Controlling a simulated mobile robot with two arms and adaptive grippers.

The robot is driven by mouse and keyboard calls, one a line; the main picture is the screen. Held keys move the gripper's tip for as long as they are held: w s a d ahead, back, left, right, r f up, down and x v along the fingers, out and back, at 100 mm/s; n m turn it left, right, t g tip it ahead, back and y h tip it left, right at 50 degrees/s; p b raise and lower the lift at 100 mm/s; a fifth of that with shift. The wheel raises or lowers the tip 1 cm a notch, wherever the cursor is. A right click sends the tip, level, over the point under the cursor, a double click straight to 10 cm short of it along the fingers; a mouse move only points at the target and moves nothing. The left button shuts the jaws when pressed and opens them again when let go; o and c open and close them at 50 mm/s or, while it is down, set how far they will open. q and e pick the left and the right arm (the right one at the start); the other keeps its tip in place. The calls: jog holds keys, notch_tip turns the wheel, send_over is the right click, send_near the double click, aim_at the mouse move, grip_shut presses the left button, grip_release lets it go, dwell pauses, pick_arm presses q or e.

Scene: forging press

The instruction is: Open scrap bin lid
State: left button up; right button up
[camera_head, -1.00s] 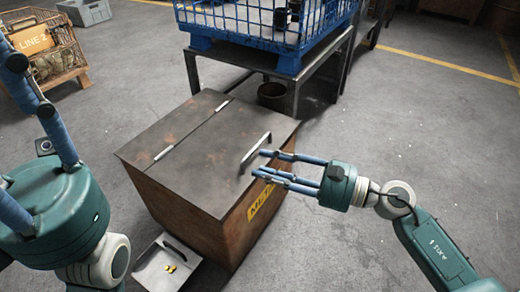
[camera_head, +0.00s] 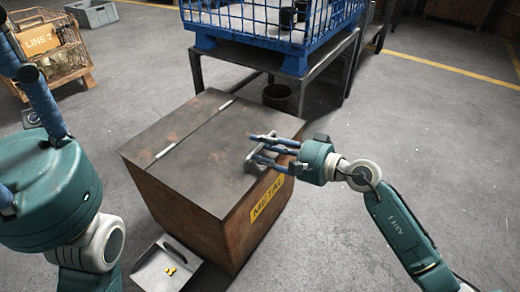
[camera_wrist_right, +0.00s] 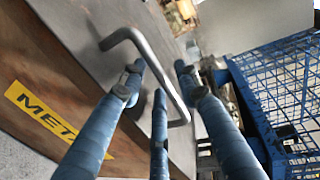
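The scrap bin (camera_head: 190,215) is a rusty brown box with a yellow METAL label (camera_head: 267,198). Its dark grey lid (camera_head: 205,165) lies flat and closed, with a hinge line across its left part. A bent metal bar handle (camera_head: 250,157) stands on the lid's right side; it also shows in the right wrist view (camera_wrist_right: 160,68). My right gripper (camera_head: 262,150) is at the handle. Its blue fingers are spread, with the handle between them in the right wrist view; contact is unclear. My left gripper (camera_head: 25,130) is at the left edge, fingers spread, empty and partly cut off.
A grey tray (camera_head: 165,265) with small yellow pieces sits on the floor before the bin. A blue wire crate (camera_head: 275,30) stands on a metal table behind. A LINE 2 crate (camera_head: 45,50) and a grey box (camera_head: 92,14) are back left. Floor at right is clear.

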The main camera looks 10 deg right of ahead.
jog(key=shift+w+a, duration=0.2)
jog(key=shift+a, duration=0.05)
grip_shut()
jog(key=shift+r, duration=0.1)
